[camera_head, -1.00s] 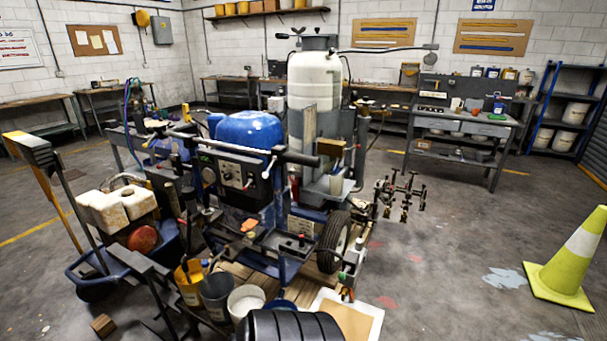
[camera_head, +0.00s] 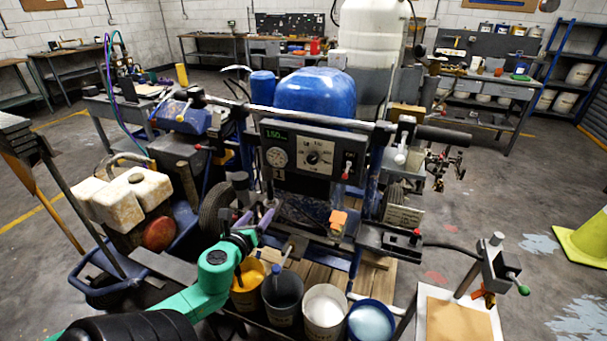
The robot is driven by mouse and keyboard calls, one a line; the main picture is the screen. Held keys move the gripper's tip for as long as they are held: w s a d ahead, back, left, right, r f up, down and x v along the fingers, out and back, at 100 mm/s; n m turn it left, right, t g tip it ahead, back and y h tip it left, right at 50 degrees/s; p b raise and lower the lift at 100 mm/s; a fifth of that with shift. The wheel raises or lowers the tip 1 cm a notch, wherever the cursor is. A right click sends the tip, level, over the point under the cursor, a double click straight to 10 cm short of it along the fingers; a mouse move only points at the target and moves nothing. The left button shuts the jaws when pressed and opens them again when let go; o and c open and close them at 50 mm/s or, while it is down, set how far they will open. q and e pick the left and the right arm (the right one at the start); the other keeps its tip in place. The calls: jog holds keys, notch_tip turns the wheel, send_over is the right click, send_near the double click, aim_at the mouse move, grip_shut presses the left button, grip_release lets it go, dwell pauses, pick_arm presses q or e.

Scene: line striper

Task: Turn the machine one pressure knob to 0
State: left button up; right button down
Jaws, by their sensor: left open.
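Machine one (camera_head: 325,90) is the blue line striper in the middle. Its dark control panel (camera_head: 300,182) is marked 1 and faces me. The panel carries a green display (camera_head: 276,135) that seems to read about 150, and a round gauge (camera_head: 277,158). The pressure knob (camera_head: 313,158) is a small black knob on a pale dial plate right of the gauge. Its exact setting is too small to read. My left gripper (camera_head: 258,214), on a green arm from the lower left, is open and empty. It is below and left of the panel, apart from the knob. My right gripper is out of view.
A long handlebar (camera_head: 345,122) crosses above the panel, with a red-tipped switch (camera_head: 347,170) right of the knob. Yellow, dark, white and blue-rimmed buckets (camera_head: 371,320) stand below in front. A yellow cone (camera_head: 585,240) is at right. Open floor lies right of the machine.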

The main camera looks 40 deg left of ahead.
pick_arm(q)
jog(key=w+d+r+m+t+h, duration=0.2)
jog(key=w+d+r+m+t, duration=0.15)
jog(key=d+r+m, duration=0.55)
jog(key=n, duration=0.3)
send_near(311, 160)
jog(key=x, duration=0.7)
jog(key=shift+w, duration=0.5)
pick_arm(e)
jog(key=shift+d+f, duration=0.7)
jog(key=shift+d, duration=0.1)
pick_arm(q)
grip_shut()
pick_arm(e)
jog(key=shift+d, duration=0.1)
